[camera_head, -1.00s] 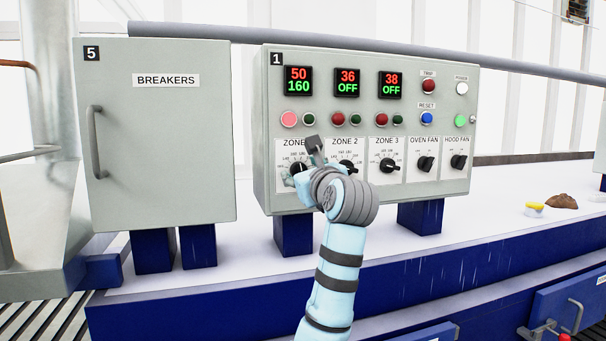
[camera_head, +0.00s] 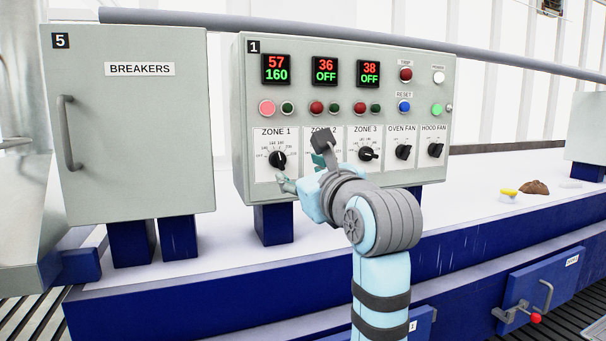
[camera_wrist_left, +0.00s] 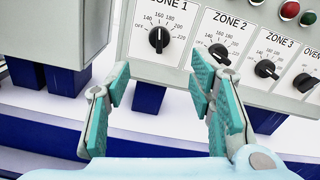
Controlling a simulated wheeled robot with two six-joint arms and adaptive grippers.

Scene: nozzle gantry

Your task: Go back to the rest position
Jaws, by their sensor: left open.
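My left gripper (camera_head: 303,174) is open and empty in front of the lower edge of control panel 1 (camera_head: 215,120). In the left wrist view its two teal-padded fingers (camera_wrist_left: 160,98) are spread wide, with the panel beyond them. The ZONE 1 knob (camera_head: 278,160) is free of the fingers; it also shows in the left wrist view (camera_wrist_left: 159,39). The ZONE 1 display (camera_head: 276,69) reads 57 over 160. The ZONE 2 display (camera_head: 325,72) and ZONE 3 display (camera_head: 368,74) show OFF. My wrist hides the ZONE 2 knob in the head view. My right gripper is out of view.
The BREAKERS cabinet (camera_head: 140,130) with a grey handle stands at left. A yellow item (camera_head: 508,191) and a brown lump (camera_head: 535,187) lie on the white surface at right.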

